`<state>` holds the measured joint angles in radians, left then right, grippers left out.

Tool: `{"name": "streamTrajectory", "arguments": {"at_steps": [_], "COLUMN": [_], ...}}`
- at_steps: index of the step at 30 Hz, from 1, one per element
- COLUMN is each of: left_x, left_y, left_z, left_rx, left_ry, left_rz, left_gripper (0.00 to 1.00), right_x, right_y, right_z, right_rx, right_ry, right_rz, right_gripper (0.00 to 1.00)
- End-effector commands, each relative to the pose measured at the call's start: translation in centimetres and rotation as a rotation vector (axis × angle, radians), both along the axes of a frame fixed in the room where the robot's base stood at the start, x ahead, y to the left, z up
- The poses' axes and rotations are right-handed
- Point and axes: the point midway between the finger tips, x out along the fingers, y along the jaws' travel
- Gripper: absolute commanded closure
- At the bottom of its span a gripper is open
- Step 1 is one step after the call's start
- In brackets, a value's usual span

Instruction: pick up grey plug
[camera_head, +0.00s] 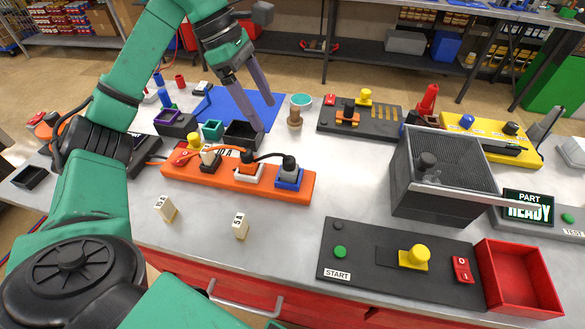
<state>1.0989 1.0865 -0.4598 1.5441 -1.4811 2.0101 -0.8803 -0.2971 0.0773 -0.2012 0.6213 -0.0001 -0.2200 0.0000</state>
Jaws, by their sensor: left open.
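My left gripper (264,115) comes down from the upper left, open and empty, its two long grey-violet fingers apart. The fingertips show over the right part of the blue mat and next to a small black bin (243,136). An orange power strip (229,184) lies nearer the front, apart from the fingers. On it stand a pale grey-white plug (209,156), a black plug (247,157) at a white socket, and a dark plug (289,165) at a blue socket. I cannot tell for sure which one is the grey plug. My right gripper is out of view.
Two pale labelled blocks (240,226) (166,208) stand in front of the strip. A blue mat (222,107) lies behind. A mesh-topped grey box (437,203), a black START panel (375,262) and a red bin (490,272) occupy the right. The table's middle front is clear.

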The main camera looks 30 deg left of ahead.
Motion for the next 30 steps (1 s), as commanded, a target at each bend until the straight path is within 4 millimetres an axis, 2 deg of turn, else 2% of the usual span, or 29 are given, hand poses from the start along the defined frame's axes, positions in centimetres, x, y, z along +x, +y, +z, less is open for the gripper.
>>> {"name": "streamTrajectory", "arguments": {"at_steps": [5,12,17,21,24,30], "left_x": [0.2,0.7,0.9,0.9,1.2,1.3], "left_y": [-0.9,-3.0,-3.7,-4.5,-5.1,-5.2], "left_z": [-2.7,-7.6,-9.4,-11.7,-13.3,-13.8], "left_rx": [-0.002,0.001,0.000,-0.002,-0.001,0.000], "left_ry": [0.004,0.005,0.004,0.007,0.004,-0.001], "left_rz": [-0.004,-0.001,-0.001,-0.002,-0.002,0.000], "left_gripper": [0.18,0.18,0.18,0.18,0.18,0.18], "right_x": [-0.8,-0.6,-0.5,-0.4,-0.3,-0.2], "right_y": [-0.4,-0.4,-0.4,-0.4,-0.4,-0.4], "right_z": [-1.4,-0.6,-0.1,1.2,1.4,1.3], "right_rx": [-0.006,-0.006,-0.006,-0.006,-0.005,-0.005], "right_ry": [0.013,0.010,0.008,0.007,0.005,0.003], "right_rz": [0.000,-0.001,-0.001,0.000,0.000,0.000], "right_gripper": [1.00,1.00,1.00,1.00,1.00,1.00]}}
